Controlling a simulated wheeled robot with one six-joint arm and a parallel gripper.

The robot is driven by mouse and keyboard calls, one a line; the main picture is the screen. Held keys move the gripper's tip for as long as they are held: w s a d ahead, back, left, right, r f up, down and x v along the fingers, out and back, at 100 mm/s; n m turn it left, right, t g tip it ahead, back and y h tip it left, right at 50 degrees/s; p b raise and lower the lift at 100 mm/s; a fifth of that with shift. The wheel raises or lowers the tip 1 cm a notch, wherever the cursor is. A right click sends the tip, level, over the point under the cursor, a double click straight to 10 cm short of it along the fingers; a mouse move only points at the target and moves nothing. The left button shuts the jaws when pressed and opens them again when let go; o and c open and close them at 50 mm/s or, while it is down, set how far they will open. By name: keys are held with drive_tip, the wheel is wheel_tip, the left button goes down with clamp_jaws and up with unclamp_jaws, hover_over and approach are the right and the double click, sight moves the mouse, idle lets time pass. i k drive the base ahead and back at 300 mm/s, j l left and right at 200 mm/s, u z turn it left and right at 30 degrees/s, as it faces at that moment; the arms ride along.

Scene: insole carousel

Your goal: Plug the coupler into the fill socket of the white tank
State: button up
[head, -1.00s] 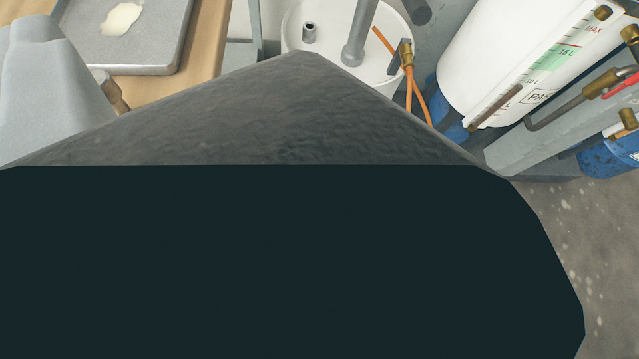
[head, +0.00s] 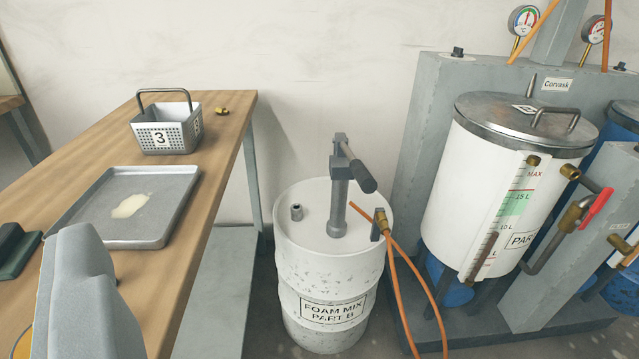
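The white tank (head: 470,185) stands at the right with a metal lid, a PART label and a level tube (head: 481,256). The tube's brown fill ends below the green band. Its fill socket cannot be told apart from the brass fittings on the tank's right side. The coupler (head: 381,216) appears as a brass end on an orange hose, held at a dark bracket on the rim of the white drum (head: 330,275). The drum is labelled FOAM MIX PART B and has a hand pump (head: 338,190) on top.
A wooden bench (head: 225,150) at left bears a grey tray (head: 160,225) and a basket marked 3 (head: 166,136). A rounded grey object (head: 85,305) fills the lower left. A valve with a red handle (head: 597,208) sticks out right of the tank. Orange hoses hang to the floor.

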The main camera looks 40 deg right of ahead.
sight(385, 230)
drive_tip(key=z, duration=1.3)
